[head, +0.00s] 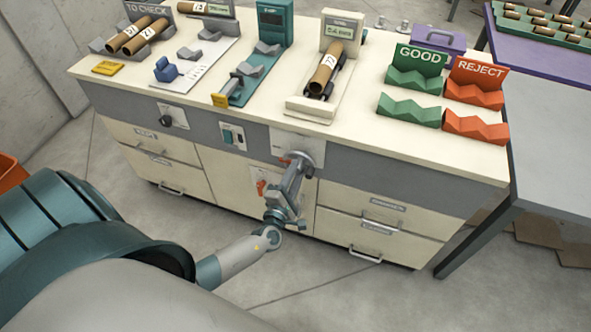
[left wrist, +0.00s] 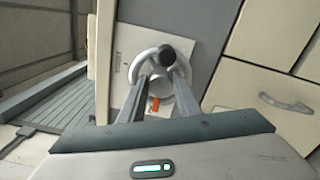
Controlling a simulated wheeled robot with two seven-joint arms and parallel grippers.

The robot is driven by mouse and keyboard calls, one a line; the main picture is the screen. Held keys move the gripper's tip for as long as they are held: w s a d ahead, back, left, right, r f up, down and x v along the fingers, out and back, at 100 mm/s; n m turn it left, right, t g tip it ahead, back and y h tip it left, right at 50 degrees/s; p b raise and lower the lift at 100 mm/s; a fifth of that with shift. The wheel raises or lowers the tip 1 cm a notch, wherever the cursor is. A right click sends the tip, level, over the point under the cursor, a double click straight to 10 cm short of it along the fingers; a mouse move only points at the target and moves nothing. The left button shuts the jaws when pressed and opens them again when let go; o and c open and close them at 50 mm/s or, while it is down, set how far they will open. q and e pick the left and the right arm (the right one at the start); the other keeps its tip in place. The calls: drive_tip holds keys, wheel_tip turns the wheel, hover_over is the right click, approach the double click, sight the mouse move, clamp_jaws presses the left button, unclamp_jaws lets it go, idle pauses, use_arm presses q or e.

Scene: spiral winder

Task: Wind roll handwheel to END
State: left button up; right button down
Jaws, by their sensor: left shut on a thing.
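The roll handwheel (head: 314,157) is on a pale plate on the front of the workbench, mostly hidden by my left gripper in the head view. In the left wrist view its grey rim (left wrist: 143,62) curves behind my fingers. A dark round knob (left wrist: 166,55) shows at the fingertips. My left gripper (head: 298,163) reaches the wheel from the front and is shut on it, seemingly at the knob; the exact contact is hard to see. An orange mark (left wrist: 154,104) shows between the fingers. I cannot read END on the plate. My right gripper is not in view.
The workbench top (head: 262,118) carries gauges, cardboard tubes, green GOOD racks (head: 410,109) and red REJECT racks (head: 476,126). A dark knob (head: 167,121) and a switch box (head: 233,136) are left of the wheel. Drawer handles (head: 365,255) stick out below right. The floor in front is clear.

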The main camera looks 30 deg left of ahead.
use_arm(q)
drive_tip(key=shift+f, duration=0.1)
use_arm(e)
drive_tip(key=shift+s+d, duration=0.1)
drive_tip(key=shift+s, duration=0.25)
use_arm(q)
drive_tip(key=o, duration=1)
drive_tip(key=shift+o, duration=0.2)
drive_tip(key=shift+s, duration=0.1)
drive_tip(key=shift+s+d, duration=0.15)
drive_tip(key=shift+s, duration=0.35)
drive_tip(key=b+v, duration=0.2)
drive_tip(key=v, duration=1.4)
drive_tip(key=shift+b, duration=0.4)
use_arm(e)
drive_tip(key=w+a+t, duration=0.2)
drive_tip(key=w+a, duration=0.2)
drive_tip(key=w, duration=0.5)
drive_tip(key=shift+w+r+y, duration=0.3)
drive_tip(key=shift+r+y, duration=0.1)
